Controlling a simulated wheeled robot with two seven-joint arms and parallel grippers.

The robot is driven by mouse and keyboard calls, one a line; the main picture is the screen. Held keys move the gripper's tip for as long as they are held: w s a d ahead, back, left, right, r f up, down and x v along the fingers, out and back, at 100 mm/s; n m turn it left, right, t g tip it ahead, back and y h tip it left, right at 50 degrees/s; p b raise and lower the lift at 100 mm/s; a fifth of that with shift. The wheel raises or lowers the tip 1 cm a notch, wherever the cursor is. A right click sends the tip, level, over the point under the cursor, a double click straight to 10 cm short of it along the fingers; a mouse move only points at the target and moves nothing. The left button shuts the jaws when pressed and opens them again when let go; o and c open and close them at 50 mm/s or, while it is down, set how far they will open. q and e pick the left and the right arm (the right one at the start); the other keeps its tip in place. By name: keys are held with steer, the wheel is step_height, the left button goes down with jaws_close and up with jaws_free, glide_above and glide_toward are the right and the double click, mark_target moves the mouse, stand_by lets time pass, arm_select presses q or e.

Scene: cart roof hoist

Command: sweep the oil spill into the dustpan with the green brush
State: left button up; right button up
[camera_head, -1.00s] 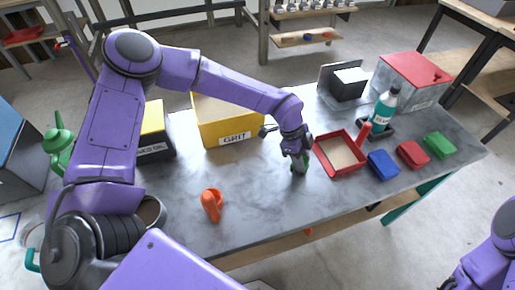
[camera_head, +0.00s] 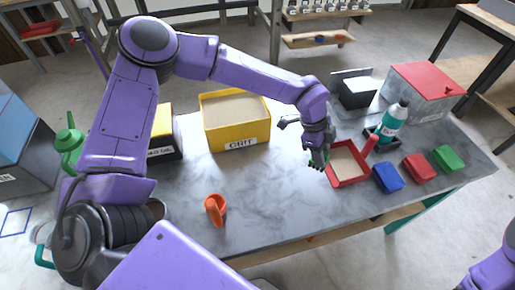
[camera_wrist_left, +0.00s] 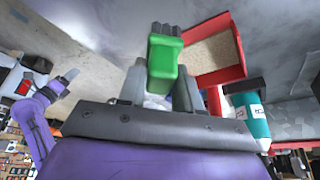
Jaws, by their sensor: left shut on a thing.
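My left gripper (camera_head: 318,152) is shut on the green brush (camera_wrist_left: 165,62), low over the table beside the dustpan's left edge. In the head view only small green parts of the brush show under the fingers. The red dustpan (camera_head: 349,183), with a tan interior, lies on the table, its red handle towards the back right. It also shows in the left wrist view (camera_wrist_left: 236,40), just right of the brush. I cannot make out a distinct oil spill on the marbled grey top. A purple arm with a grey end, seemingly my right gripper (camera_wrist_left: 68,77), hangs far off, small.
Blue (camera_head: 388,177), red (camera_head: 417,168) and green (camera_head: 446,158) blocks lie right of the dustpan. A teal bottle (camera_head: 393,122) stands behind. A yellow GRIT box (camera_head: 238,132) is at the back, an orange object (camera_head: 215,209) at the front. The table's front middle is clear.

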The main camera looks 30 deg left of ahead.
arm_select(q)
steer(key=shift+r+p, duration=0.5)
steer(key=shift+r, duration=0.65)
